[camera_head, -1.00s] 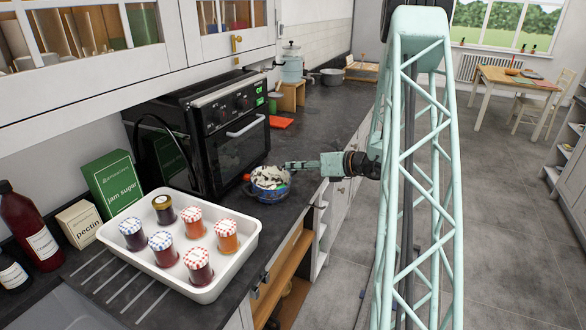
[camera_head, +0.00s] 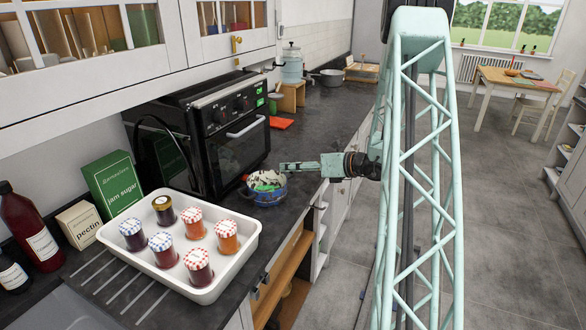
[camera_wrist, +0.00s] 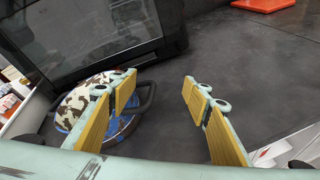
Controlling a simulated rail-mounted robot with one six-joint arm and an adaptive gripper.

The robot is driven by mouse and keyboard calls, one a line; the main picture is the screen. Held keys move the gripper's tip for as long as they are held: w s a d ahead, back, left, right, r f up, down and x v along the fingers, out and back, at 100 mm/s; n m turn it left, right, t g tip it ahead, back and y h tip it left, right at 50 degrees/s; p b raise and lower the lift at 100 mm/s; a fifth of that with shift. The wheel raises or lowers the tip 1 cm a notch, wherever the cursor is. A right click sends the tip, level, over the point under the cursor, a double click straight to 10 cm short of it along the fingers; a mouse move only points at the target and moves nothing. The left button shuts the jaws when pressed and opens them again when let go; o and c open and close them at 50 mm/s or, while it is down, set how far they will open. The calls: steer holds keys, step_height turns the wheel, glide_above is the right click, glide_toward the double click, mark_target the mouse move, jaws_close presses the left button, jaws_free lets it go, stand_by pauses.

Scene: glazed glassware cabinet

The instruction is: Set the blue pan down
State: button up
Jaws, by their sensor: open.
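The blue pan (camera_head: 268,199) stands on the dark worktop in front of the black oven, near the worktop's front edge. A patterned, dark-and-white cloth-like thing (camera_head: 266,179) lies in or over its top. In the wrist view the blue pan (camera_wrist: 123,126) is at the left, partly hidden behind one finger, with a dark loop handle at its right side. My gripper (camera_head: 283,167) is just above and to the right of the pan.
The black oven (camera_head: 235,150) stands close behind the pan. A white tray (camera_head: 205,293) of jam jars is in front and to the left. An orange-red board (camera_head: 281,123) lies beyond the oven. Bare worktop (camera_wrist: 240,75) extends to the right of the pan.

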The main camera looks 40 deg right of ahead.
steer(key=p+v, duration=0.1)
steer(key=v, duration=1)
steer(key=shift+s+r+p, duration=0.15)
steer(key=shift+s+p, duration=0.2)
steer(key=shift+d, duration=0.1)
steer(key=o, duration=1.8)
